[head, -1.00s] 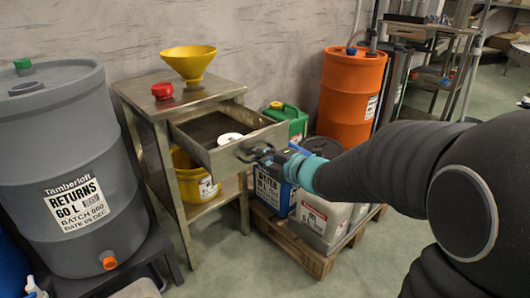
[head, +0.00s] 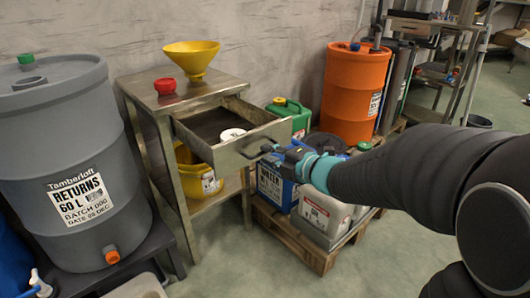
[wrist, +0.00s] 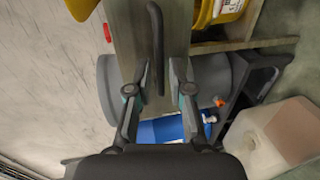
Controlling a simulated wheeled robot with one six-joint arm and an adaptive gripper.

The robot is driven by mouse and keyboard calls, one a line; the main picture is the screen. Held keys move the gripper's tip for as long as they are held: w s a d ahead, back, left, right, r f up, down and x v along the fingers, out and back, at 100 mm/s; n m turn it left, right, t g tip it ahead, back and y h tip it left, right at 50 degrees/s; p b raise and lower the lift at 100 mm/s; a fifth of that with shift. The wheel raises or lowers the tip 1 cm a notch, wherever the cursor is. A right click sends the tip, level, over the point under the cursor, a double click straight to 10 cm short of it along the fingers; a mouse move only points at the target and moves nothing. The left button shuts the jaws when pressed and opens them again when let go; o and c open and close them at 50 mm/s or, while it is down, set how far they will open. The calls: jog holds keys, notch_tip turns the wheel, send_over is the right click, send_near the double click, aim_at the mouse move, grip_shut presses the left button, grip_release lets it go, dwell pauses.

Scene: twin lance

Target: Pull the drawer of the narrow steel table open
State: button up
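The narrow steel table (head: 140,88) stands against the wall. Its drawer (head: 240,148) is pulled well out, and a white round thing (head: 232,134) shows inside. A dark bar handle (head: 258,153) is on the drawer front; it also shows in the wrist view (wrist: 157,40). My gripper (head: 272,151) is at the right part of the handle in the head view. In the wrist view my gripper (wrist: 158,75) is open. Its two fingers lie either side of the handle's near end, with a gap on each side. The head view does not show the fingertips clearly.
A yellow funnel (head: 190,60) and a red cap (head: 165,86) stand on the table top. A grey barrel (head: 70,150) is at left. Canisters on a pallet (head: 312,250) are below my arm, and an orange drum (head: 350,95) is behind. The floor in front is clear.

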jog(key=v, duration=0.9)
jog(key=shift+s+d, duration=0.1)
jog(key=shift+s, duration=0.05)
jog(key=w+d+f+m+t+h, duration=0.1)
jog(key=d+f+m+h, duration=0.1)
jog(key=d+m+h, duration=0.25)
jog(key=w+d+f+m+h, duration=0.2)
jog(key=d+m+h, duration=0.1)
jog(key=d+m, duration=0.15)
jog(key=s+d+f+m+g+h, duration=0.2)
jog(key=s+d+m+g+h, duration=0.3)
jog(key=d+m, duration=0.45)
jog(key=s+a+r+m+g+y+p, duration=0.2)
jog(key=s+a+m, duration=0.5)
jog(key=s+a, duration=0.7)
jog(key=s+r+y, duration=0.1)
jog(key=s, duration=0.2)
jog(key=shift+s+g, duration=0.4)
